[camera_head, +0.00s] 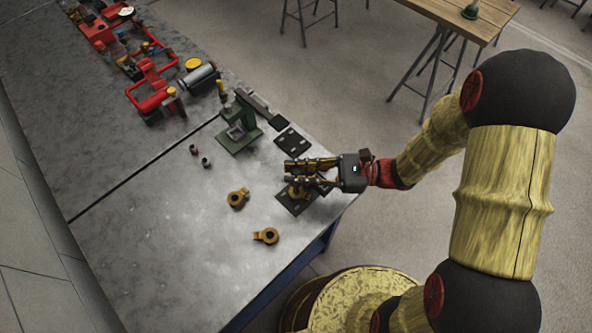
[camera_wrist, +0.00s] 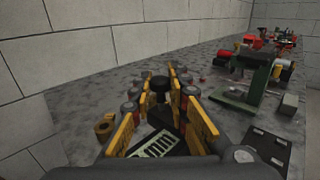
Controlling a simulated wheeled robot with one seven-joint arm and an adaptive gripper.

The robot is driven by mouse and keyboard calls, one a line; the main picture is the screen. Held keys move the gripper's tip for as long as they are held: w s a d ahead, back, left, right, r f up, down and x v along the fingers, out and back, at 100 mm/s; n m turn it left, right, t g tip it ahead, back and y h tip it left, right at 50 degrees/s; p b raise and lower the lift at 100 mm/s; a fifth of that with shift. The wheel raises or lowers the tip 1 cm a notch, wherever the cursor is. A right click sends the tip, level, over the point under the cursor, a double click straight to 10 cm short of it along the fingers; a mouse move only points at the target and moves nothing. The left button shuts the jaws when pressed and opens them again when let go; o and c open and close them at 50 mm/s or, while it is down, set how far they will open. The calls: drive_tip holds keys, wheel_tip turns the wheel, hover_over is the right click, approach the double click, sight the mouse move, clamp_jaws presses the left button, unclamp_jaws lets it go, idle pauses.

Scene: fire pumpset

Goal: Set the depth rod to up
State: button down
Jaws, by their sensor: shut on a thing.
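My gripper (camera_head: 292,172) reaches in from the right over the near edge of the metal table. In the wrist view, my gripper's yellow fingers (camera_wrist: 160,100) stand on both sides of a small dark round-topped piece (camera_wrist: 160,84) and are closed on it. I cannot tell for sure whether this piece is the depth rod. A dark flat part with a pale marked label (camera_wrist: 155,143) shows between the fingers, close to the camera. Under my gripper in the head view lies a dark plate (camera_head: 291,206) with a brass part (camera_head: 298,192) on it. The fingers hide part of it.
A green press (camera_head: 238,134) with a dark lever stands left of my gripper. A second dark plate (camera_head: 292,141) lies beside it. Red pipework (camera_head: 150,90) stands further back. The left of the table is clear.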

idle(0.5)
wheel_tip(320, 180, up, 4)
drive_tip(key=p, duration=0.4)
drive_tip(key=shift+w+r, duration=0.1)
drive_tip(key=shift+r, duration=0.1)
drive_tip(key=c, duration=1.7)
unclamp_jaws()
drive_tip(key=shift+d+f, duration=0.1)
drive_tip(key=d, duration=1.1)
drive_tip(key=shift+w+d, duration=0.4)
